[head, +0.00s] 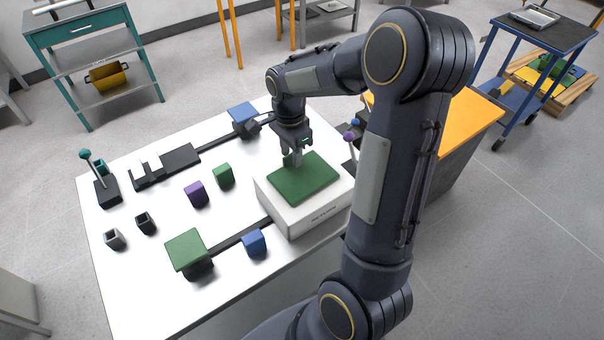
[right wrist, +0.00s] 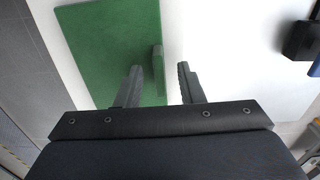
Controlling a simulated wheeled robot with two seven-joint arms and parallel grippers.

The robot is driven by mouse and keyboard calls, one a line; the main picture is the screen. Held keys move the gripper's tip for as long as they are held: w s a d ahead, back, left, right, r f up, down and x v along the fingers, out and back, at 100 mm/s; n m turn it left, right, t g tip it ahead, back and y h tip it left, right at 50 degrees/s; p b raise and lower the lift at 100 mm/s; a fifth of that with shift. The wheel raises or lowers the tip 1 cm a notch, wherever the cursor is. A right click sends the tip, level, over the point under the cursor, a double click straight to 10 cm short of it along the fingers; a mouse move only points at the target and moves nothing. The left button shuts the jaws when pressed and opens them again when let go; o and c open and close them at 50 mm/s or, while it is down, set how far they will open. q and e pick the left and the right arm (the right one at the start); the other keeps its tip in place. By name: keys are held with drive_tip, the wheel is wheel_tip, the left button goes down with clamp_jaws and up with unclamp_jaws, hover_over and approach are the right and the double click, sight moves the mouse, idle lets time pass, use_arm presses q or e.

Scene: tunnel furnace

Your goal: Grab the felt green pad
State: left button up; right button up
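A flat green sheet (head: 303,178) lies on top of a white box on the table. It fills the left of the right wrist view (right wrist: 105,45). A small, thicker green pad (head: 287,160) shows at the far edge of that sheet, beside my right gripper (head: 292,158). In the right wrist view the small pad (right wrist: 158,72) lies beyond the fingertips, nearer the left finger. My right gripper (right wrist: 158,74) is open, with a clear gap between its fingers. I cannot tell which green piece is felt, or whether a finger touches one. My left gripper is not in view.
The white box (head: 300,217) stands at the table's right side. A green square plate (head: 187,248) on a dark base, a green block (head: 223,175), a purple block (head: 196,193) and a blue block (head: 254,242) stand left of it. A lever (head: 95,175) is at the far left.

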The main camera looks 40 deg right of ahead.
drive_tip(key=shift+f, duration=0.4)
drive_tip(key=shift+c, duration=0.3)
clamp_jaws()
